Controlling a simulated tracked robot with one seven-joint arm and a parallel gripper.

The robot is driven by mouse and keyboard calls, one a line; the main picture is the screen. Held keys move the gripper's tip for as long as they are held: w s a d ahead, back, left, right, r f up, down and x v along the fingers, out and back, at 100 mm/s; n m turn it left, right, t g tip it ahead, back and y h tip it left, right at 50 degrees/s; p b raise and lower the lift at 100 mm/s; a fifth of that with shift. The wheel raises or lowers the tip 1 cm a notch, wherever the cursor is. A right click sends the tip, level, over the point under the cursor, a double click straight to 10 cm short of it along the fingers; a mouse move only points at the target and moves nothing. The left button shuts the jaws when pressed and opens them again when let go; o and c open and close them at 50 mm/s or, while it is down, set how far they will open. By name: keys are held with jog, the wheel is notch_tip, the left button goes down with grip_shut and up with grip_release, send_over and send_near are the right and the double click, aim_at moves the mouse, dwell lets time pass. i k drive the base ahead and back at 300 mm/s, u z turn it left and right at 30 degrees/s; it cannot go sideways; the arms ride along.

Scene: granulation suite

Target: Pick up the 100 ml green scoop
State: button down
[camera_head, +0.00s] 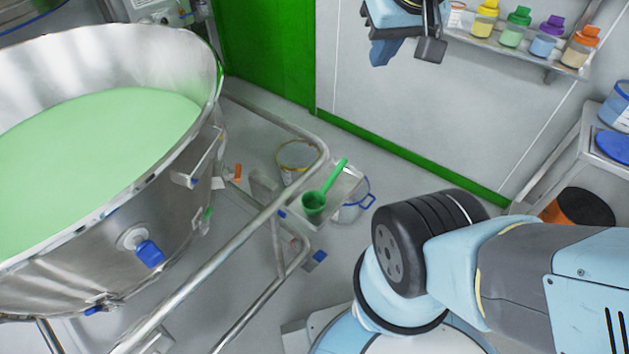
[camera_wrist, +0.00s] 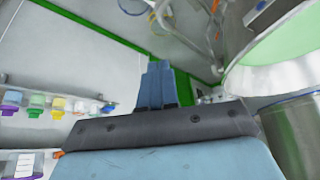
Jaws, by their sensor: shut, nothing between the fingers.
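The green scoop (camera_head: 315,201) lies on a small pale shelf (camera_head: 343,187) by the metal rail in the head view. Its round cup is at the lower left and its handle slants up to the right. My gripper (camera_head: 381,54) is at the top of the head view, well apart from the scoop, near the wall. In the wrist view its blue fingers (camera_wrist: 157,84) are together and empty. I cannot make out the scoop for certain in the wrist view.
A large steel bowl (camera_head: 180,75) of green powder fills the left. Metal rails (camera_head: 225,245) run beside the shelf. A wall shelf (camera_head: 500,45) with several coloured bottles is at upper right. A bucket (camera_head: 355,205) stands beyond the scoop. The wall between is bare.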

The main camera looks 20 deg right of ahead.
aim_at(313, 202)
jog(key=z, duration=0.85)
jog(key=k, duration=1.9)
jog(key=u, duration=0.9)
jog(key=i, duration=1.05)
jog(key=z, duration=0.1)
